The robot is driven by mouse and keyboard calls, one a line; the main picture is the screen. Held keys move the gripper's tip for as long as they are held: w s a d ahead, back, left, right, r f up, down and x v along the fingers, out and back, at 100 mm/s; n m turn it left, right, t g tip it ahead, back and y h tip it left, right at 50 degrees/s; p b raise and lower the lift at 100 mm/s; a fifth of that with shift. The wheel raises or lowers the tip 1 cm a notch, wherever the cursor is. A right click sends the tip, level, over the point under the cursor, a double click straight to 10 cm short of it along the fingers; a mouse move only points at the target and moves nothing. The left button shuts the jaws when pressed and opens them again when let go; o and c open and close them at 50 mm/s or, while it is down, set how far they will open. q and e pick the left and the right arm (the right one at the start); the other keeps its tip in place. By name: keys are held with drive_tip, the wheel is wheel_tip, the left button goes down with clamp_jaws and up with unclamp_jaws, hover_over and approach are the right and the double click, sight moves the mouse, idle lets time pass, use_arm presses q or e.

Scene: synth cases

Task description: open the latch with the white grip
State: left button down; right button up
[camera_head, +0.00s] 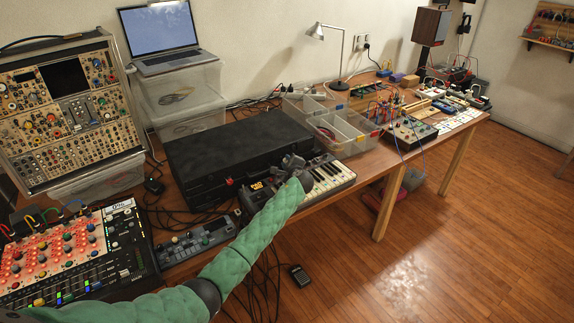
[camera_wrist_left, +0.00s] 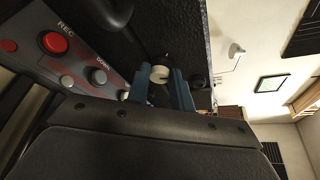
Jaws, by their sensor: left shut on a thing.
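A black case (camera_head: 235,148) lies closed on the wooden table, and its dark textured surface shows in the left wrist view (camera_wrist_left: 175,25). My left gripper (camera_head: 295,168) is at the case's front right, just above the small keyboard. In the left wrist view my left gripper (camera_wrist_left: 160,84) has its blue fingertips closed on the white grip (camera_wrist_left: 160,73), a small round knob. The latch behind the grip is mostly hidden by the fingers. In the head view my gripper hides the white grip. My right gripper is in neither view.
A keyboard (camera_head: 330,176) stands close beside my gripper, and a panel with red buttons (camera_wrist_left: 52,44) is near it in the wrist view. A clear divided bin (camera_head: 345,130) is right of the case. A mixer (camera_head: 125,240) stands at left. Floor at right is free.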

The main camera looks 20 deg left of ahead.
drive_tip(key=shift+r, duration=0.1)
use_arm(q)
drive_tip(key=c, duration=1.2)
unclamp_jaws()
drive_tip(key=shift+c, duration=0.2)
drive_tip(key=shift+s+d, duration=0.15)
drive_tip(key=shift+s, duration=0.1)
drive_tip(key=b+v, duration=0.1)
drive_tip(key=v, duration=0.4)
drive_tip(key=shift+s+d+b, duration=0.2)
drive_tip(key=shift+s+b, duration=0.1)
drive_tip(key=shift+b, duration=0.1)
drive_tip(key=shift+v, duration=0.8)
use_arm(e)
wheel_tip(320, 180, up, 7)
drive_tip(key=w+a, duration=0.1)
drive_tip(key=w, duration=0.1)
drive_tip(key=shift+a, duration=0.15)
use_arm(q)
drive_tip(key=shift+r, duration=0.1)
